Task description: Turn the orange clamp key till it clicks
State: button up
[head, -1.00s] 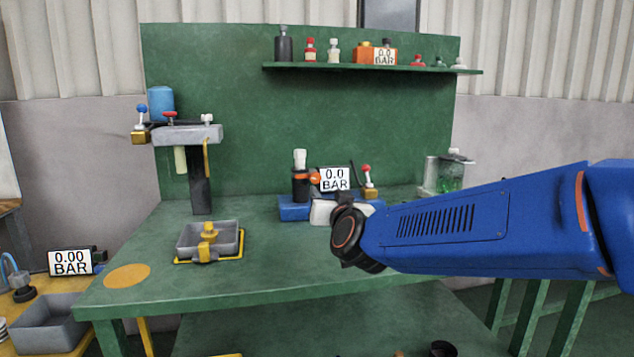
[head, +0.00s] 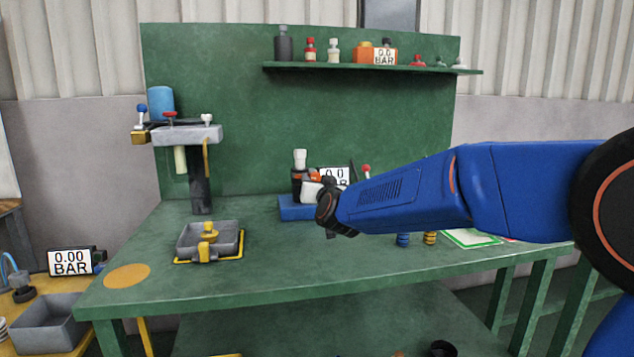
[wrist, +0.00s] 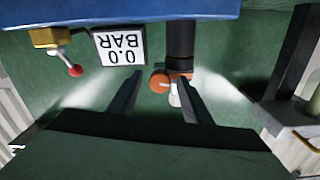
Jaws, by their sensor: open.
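The orange clamp key (head: 314,176) sticks out from the side of a black upright cylinder with a white cap (head: 299,158), on a blue base (head: 290,209). In the wrist view, which is upside down, the key (wrist: 159,82) shows as an orange knob between the finger lines, beside the black cylinder (wrist: 180,42). My gripper (wrist: 160,78) is open, with its two dark fingers either side of the key in the picture. I see no clear contact. In the head view my wrist hides much of the fingers and part of the fixture.
A 0.0 BAR display (wrist: 119,45) and a red-knobbed lever (wrist: 75,70) stand beside the key. A grey press (head: 187,135) and a grey tray (head: 208,238) are at the left. The front of the green bench (head: 270,270) is clear.

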jog(key=c, duration=1.1)
jog(key=shift+m, duration=0.3)
jog(key=shift+o, duration=0.2)
jog(key=m, duration=1.1)
jog(key=o, duration=1.1)
jog(key=shift+c, duration=0.2)
